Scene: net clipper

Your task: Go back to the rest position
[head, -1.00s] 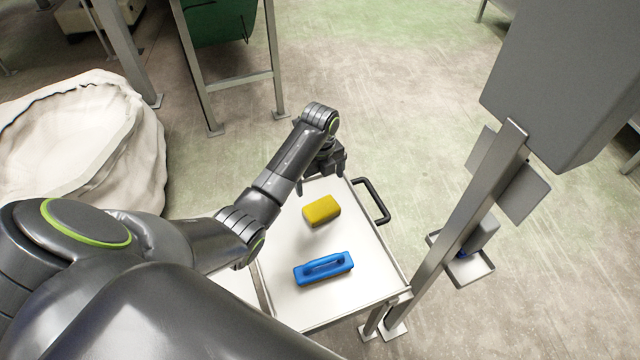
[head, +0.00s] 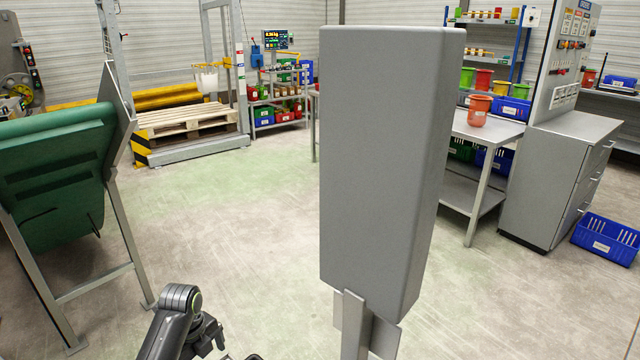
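One of my arms shows at the bottom edge of the head view, left of centre. It is the arm that came in from the left, so its gripper (head: 213,343) is my left one. Only part of that gripper is visible, so whether it is open or shut cannot be told. My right gripper is out of view. The cart with the yellow and blue items is below the picture.
A tall grey box on a post (head: 385,170) stands close in front of me. A green chute on legs (head: 55,175) is at left. A pallet (head: 185,120), metal table (head: 470,130), grey cabinet (head: 545,185) and blue crate (head: 608,238) stand farther back. Floor between is clear.

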